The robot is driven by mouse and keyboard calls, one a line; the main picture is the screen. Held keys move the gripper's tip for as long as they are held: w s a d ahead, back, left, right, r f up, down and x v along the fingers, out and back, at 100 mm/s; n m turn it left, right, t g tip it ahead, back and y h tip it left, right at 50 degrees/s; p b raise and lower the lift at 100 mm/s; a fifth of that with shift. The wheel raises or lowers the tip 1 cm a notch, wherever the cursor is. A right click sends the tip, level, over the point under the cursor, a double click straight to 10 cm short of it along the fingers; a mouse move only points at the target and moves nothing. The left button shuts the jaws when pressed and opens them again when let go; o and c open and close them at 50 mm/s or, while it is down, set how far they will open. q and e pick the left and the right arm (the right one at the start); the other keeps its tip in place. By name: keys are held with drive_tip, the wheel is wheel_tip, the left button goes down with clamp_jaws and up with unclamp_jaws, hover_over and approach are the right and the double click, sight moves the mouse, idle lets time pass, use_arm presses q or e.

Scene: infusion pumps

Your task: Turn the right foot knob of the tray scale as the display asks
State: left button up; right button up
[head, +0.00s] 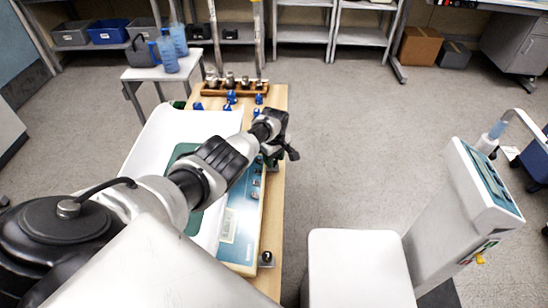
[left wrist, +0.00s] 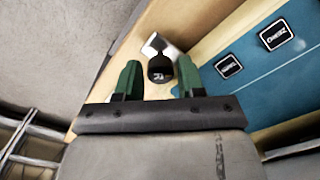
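The tray scale has a white tray (head: 165,125) and a blue front panel (head: 238,222). Its display cannot be read here. One black foot knob (head: 266,258) shows at the panel's near end. My left gripper (head: 275,135) is at the far end of the scale's front edge, and the foot there is hidden in the head view. In the left wrist view my left gripper (left wrist: 158,80) is open. Its green fingers stand either side of a black foot knob (left wrist: 160,68) on a metal bracket, with gaps visible on both sides. My right gripper is not in view.
The scale stands on a wooden table (head: 272,210). A weight rack (head: 235,88) and small blue pieces (head: 231,98) lie beyond it. A white side table (head: 160,72) holds blue bottles. A white device (head: 465,195) stands at right.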

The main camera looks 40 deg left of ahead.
use_arm(q)
wheel_tip(320, 180, up, 11)
drive_tip(key=p, duration=0.4)
drive_tip(key=shift+f, duration=0.15)
idle(0.5)
